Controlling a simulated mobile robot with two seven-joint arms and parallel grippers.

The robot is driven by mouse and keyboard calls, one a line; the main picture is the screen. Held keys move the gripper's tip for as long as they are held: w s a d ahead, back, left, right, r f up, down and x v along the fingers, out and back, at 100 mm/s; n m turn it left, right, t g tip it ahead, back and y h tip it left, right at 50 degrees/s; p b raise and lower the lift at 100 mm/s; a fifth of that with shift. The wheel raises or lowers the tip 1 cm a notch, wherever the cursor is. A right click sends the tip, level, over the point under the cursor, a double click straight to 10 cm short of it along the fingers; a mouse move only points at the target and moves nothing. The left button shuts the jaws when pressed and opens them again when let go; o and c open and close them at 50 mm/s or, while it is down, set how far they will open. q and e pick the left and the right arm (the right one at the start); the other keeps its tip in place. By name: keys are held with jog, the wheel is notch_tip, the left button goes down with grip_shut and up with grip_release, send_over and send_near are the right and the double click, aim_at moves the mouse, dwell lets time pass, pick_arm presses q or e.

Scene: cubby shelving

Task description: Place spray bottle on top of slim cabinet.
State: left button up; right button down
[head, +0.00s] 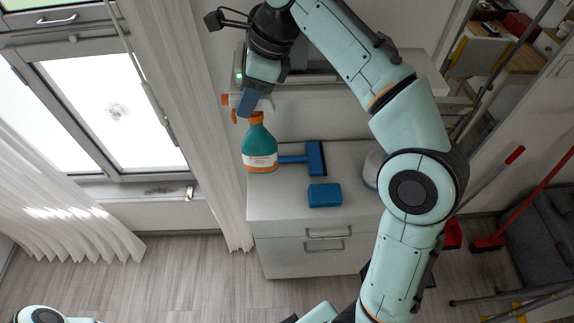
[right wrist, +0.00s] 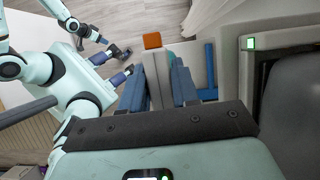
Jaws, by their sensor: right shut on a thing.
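The spray bottle (head: 259,148) has a green body, a white label band, an orange collar and a white and orange head. It is upright at the left end of a white drawer cabinet (head: 350,222); I cannot tell whether its base touches the top. My right gripper (head: 250,106) comes from above and is shut on the bottle's head. In the right wrist view the orange nozzle (right wrist: 152,41) and white head show between its blue fingers (right wrist: 159,88). I cannot tell which surface is the slim cabinet.
A curtain (head: 190,100) hangs close at left. Red-handled tools (head: 497,183) stand at right.

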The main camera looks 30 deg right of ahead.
aim_at(256, 161)
jog(key=f+b, duration=0.2)
jog(key=f, duration=0.2)
jog(key=f+b, duration=0.1)
jog(key=f, duration=0.4)
jog(key=f+b, duration=0.2)
jog(key=f, duration=0.3)
jog(key=shift+w+f+b, duration=0.25)
jog(key=shift+b, duration=0.05)
pick_arm(q)
jog(key=s+f+b, duration=0.1)
jog(key=s+f, duration=0.3)
jog(key=f, duration=0.4)
jog(key=shift+s+f+g, duration=0.2)
jog(key=shift+s+g, duration=0.05)
jog(key=shift+g, duration=0.05)
pick_arm(e)
jog(key=shift+f, duration=2.6)
jog(key=shift+f, duration=0.1)
jog(key=c, duration=0.8)
grip_release()
jog(key=shift+c, duration=0.2)
pick_arm(q)
jog(key=r+p, duration=0.1)
jog(key=w+r+p, duration=0.1)
jog(key=r, duration=0.1)
jog(key=shift+w+r+p, duration=0.2)
jog(key=shift+w+p, duration=0.05)
jog(key=shift+p, duration=0.15)
pick_arm(e)
jog(key=v, duration=1.2)
